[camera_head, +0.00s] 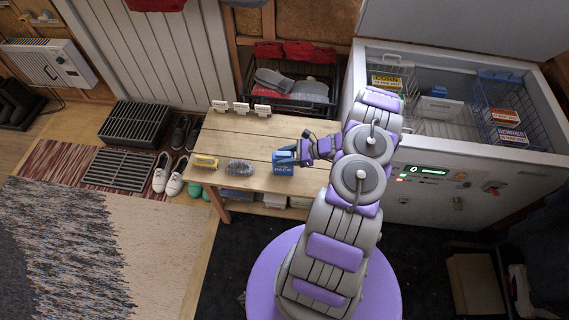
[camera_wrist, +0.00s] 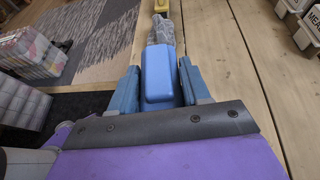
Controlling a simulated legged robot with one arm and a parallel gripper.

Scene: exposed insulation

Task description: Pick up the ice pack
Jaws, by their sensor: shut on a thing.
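The blue ice pack (camera_head: 283,168) stands near the front edge of the wooden table in the head view, its pale lettering facing the camera. In the wrist view the ice pack (camera_wrist: 158,77) is a smooth blue block between the two blue fingers. My gripper (camera_head: 290,158) reaches it from the right with purple links behind. The fingers in the wrist view (camera_wrist: 158,88) are closed around its sides. I cannot tell whether its base touches the table.
A grey wrapped item (camera_head: 240,167) and a yellow item (camera_head: 205,161) lie left of the ice pack on the table (camera_head: 240,135). Several small white labelled holders (camera_head: 241,107) stand at the back. An open chest freezer (camera_head: 440,160) with wire baskets is at the right.

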